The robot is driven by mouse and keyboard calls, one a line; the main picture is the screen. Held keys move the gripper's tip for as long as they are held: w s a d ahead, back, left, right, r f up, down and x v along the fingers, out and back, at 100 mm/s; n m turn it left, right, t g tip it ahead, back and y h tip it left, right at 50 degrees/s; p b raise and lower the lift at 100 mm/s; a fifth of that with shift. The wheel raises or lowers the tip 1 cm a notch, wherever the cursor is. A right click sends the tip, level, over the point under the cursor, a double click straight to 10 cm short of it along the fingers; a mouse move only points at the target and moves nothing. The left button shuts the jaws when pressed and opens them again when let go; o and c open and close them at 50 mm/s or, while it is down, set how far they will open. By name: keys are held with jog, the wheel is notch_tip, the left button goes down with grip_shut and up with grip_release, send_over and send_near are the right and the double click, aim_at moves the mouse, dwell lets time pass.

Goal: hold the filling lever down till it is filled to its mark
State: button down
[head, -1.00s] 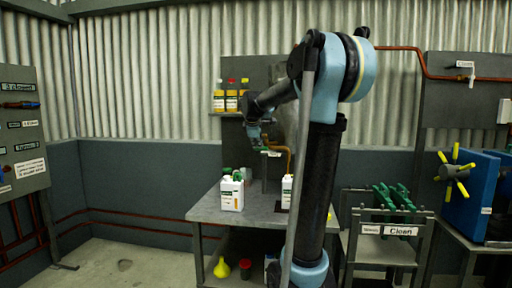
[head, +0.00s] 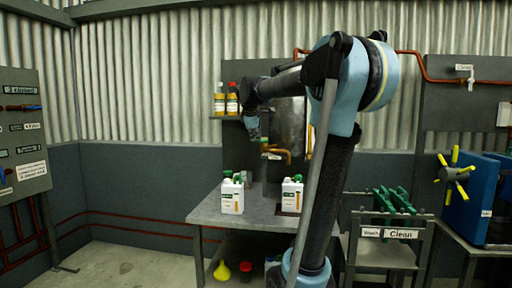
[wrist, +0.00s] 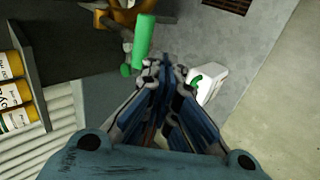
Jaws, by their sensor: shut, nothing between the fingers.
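A green cylindrical grip (wrist: 144,38), which looks like the filling lever's handle, shows in the wrist view beside brassy fittings. My gripper (wrist: 165,72) is shut and empty, with its fingertips near the lower end of that grip; I cannot tell whether they touch it. In the head view my gripper (head: 255,134) hangs above the table, left of a copper spout (head: 278,153). A white container (head: 292,196) with a green cap and a yellow-brown strip stands below the spout. Its fill mark and level are too small to read.
A second white container (head: 232,198) stands on the grey table (head: 210,217) to the left. Amber bottles (head: 226,104) sit on a shelf close to my wrist. A rack with green parts (head: 394,200) stands right. Bare tabletop lies between the two containers.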

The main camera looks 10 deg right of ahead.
jog(key=v, duration=0.6)
jog(key=shift+r, duration=0.25)
jog(key=s+d+f+m+g+y, duration=0.1)
jog(key=s+f+m, duration=0.6)
jog(key=s+f, duration=1.1)
jog(key=s+d+f+m+g+y, duration=0.1)
jog(key=s+f+m+g, duration=0.3)
jog(key=s+f, duration=1.4)
notch_tip(320, 180, down, 5)
jog(key=d+m, duration=0.1)
jog(key=m, duration=0.2)
jog(key=shift+d+r+g+y, duration=0.2)
jog(key=shift+d+g+y, duration=0.1)
jog(key=shift+d+g, duration=0.1)
jog(key=shift+s, duration=0.1)
jog(key=shift+w+f, duration=0.2)
jog(key=shift+w, duration=0.25)
